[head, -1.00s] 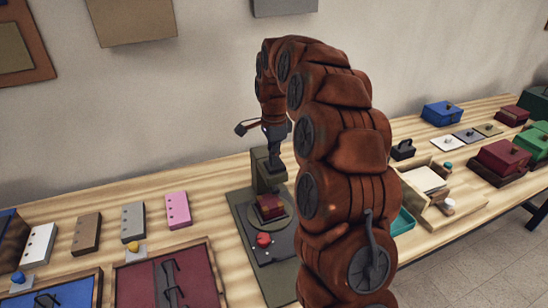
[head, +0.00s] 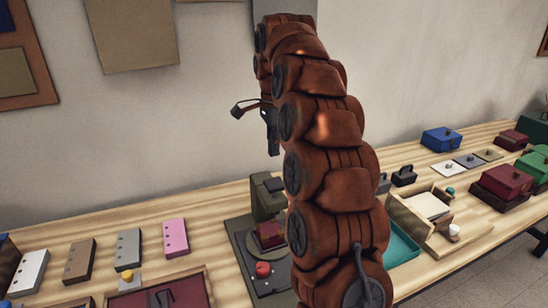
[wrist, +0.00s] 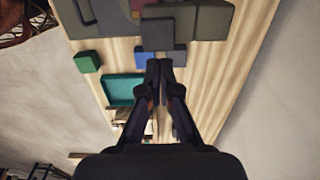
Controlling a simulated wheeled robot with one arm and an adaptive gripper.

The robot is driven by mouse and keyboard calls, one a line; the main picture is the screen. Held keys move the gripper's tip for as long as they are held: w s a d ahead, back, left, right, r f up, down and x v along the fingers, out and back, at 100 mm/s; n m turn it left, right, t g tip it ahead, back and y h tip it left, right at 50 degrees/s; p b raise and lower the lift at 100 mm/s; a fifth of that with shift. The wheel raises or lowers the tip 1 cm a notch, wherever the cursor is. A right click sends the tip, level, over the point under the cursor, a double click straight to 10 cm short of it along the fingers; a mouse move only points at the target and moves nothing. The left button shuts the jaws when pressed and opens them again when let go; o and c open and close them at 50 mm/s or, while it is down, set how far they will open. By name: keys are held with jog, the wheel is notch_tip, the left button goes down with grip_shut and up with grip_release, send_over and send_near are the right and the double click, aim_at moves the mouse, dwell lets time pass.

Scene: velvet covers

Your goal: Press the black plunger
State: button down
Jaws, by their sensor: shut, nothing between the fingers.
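The press (head: 266,203) stands on a dark base plate on the bench, left of my arm. A dark block that looks like the black plunger (head: 273,184) sits on top of its head. In the wrist view, a dark block on the press (wrist: 157,33) shows at the top, beyond my fingertips. My gripper (head: 272,150) points down above the press, clear of it, with its fingers together and empty. The shut fingers also show in the wrist view (wrist: 159,66). A maroon block (head: 269,236) lies under the press head. A red knob (head: 263,269) is on the base plate.
A teal tray (head: 403,243) and a wooden holder (head: 440,228) stand right of my arm. Pink (head: 175,238), grey and brown blocks with dots stand to the left. Coloured boxes, including a blue box (head: 441,140), are at the far right. The wall is behind.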

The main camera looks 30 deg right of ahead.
jog(key=shift+r, duration=1.05)
dwell(0.4)
